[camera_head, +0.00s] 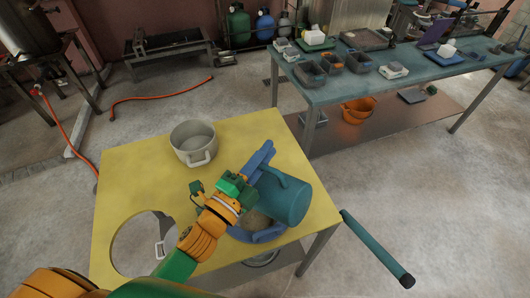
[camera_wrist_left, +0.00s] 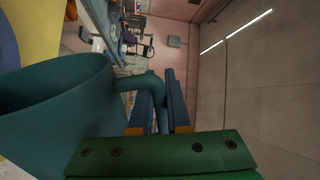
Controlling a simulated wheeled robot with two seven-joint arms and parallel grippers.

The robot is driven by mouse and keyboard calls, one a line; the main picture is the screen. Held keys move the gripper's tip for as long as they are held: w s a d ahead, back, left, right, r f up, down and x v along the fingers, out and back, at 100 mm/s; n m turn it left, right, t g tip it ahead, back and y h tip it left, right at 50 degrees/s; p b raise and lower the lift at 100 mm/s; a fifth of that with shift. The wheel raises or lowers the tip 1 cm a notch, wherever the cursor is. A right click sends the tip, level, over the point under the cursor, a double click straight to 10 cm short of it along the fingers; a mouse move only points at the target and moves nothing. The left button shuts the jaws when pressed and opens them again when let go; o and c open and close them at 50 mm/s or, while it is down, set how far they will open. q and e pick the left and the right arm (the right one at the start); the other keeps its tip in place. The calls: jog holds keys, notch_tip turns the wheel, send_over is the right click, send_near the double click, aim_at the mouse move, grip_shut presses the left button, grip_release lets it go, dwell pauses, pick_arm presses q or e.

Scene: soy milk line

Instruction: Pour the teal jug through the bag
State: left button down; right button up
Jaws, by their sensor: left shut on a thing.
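The teal jug (camera_head: 287,203) is tilted at the right side of the yellow table (camera_head: 135,170), over a blue-rimmed vessel (camera_head: 262,238). A beige surface (camera_head: 254,222), perhaps the bag, shows inside that rim and is partly hidden by my arm and the jug. My left gripper (camera_head: 261,158) is shut on the jug's handle. In the left wrist view the jug (camera_wrist_left: 60,110) fills the left side, and its handle passes between my blue fingers (camera_wrist_left: 164,105). I cannot see any liquid flowing. My right gripper is not in view.
A grey pot (camera_head: 192,140) stands at the back of the yellow table. A round hole (camera_head: 140,240) opens at its front left. A teal bar (camera_head: 375,246) sticks out at the right. A long blue-grey table (camera_head: 420,68) with trays stands behind, with an orange bowl (camera_head: 358,108) beneath.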

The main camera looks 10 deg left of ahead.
aim_at(296, 182)
pick_arm(q)
jog(key=s+d+m, duration=0.1)
jog(key=d+m, duration=0.1)
jog(key=s+d+m, duration=0.1)
jog(key=d+m, duration=0.1)
jog(key=d, duration=0.1)
jog(key=s+d+m+h, duration=0.1)
jog(key=d+m, duration=0.1)
jog(key=shift+d+r, duration=0.2)
jog(key=shift+r, duration=0.1)
jog(key=s+d+m+g+p, duration=0.1)
jog(key=s+d+m+p, duration=0.1)
jog(key=d+m, duration=0.45)
notch_tip(296, 182, down, 7)
jog(key=s+d+m+g+b, duration=0.1)
jog(key=m, duration=0.9)
jog(key=shift+d+h+b, duration=0.25)
jog(key=shift+h+b, duration=0.15)
jog(key=shift+r, duration=0.1)
